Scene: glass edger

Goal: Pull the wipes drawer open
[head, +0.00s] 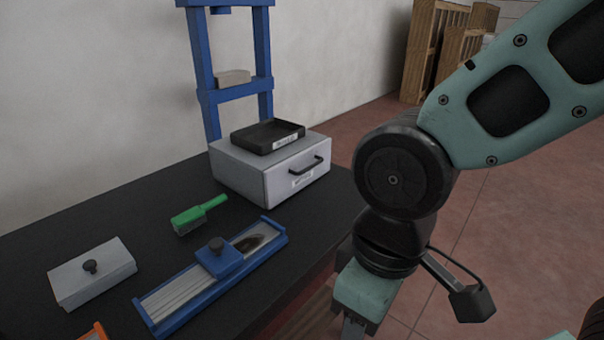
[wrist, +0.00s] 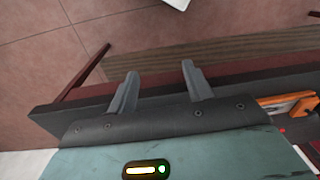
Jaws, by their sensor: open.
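The wipes drawer unit (head: 240,175) is a light grey box at the back right of the dark table. My gripper (head: 354,324) hangs low in front of the table's right edge, well apart from the handle. In the wrist view my gripper (wrist: 158,85) shows two spread grey fingers with nothing between them. The drawer unit is not clearly seen in the wrist view.
A black tray (head: 267,137) sits on the drawer unit, with a blue frame (head: 203,80) behind. A green brush (head: 198,214), a blue railed fixture (head: 215,272) and a grey lidded box (head: 92,275) lie on the table (head: 150,205). Wooden crates (head: 432,50) stand at the back.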

